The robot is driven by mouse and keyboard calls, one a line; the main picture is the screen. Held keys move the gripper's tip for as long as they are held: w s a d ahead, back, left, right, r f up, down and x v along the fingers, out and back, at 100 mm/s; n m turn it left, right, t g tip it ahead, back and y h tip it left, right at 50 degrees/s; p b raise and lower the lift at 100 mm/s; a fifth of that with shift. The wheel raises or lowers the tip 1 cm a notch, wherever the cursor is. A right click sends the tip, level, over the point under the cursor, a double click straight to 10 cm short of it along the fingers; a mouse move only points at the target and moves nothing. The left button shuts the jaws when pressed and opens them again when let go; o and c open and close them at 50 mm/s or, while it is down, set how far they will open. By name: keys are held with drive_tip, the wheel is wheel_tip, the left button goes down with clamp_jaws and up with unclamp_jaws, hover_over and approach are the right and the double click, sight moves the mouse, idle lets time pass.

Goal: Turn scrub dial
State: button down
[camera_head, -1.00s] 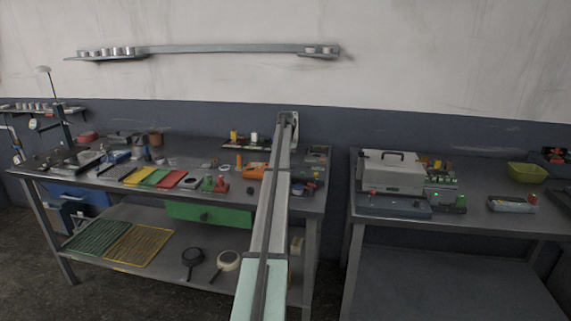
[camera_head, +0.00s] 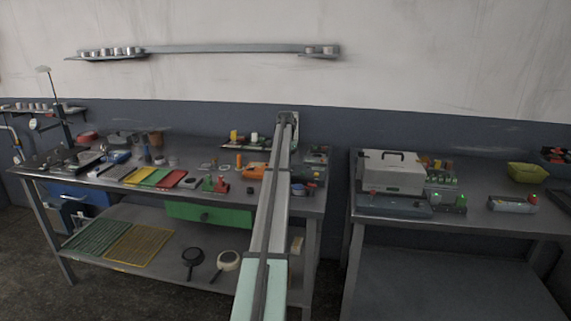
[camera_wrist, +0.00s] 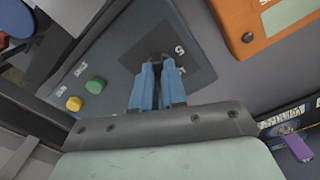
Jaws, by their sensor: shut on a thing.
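In the wrist view, a dark grey-blue control panel (camera_wrist: 118,62) has a darker square plate around a small black dial (camera_wrist: 158,57). White markings, one like a 6 or 9, stand on the plate beside the dial. My gripper (camera_wrist: 158,68) has blue fingers, close together and shut on the dial; the fingertips hide most of it. The dial's pointer direction cannot be told. In the head view my arm reaches over the right end of the left workbench (camera_head: 235,195), and the fingertips and dial are not discernible there.
A yellow button (camera_wrist: 74,103) and a green button (camera_wrist: 95,86) sit on the panel left of my fingers. An orange device (camera_wrist: 245,40) lies close on the right. A purple object (camera_wrist: 298,147) is at lower right. A second bench (camera_head: 470,222) stands to the right.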

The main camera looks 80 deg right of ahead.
idle(0.3)
drive_tip(key=c, duration=1.2)
unclamp_jaws()
drive_tip(key=shift+r, duration=0.1)
wheel_tip(320, 180, up, 14)
drive_tip(key=shift+f, duration=0.2)
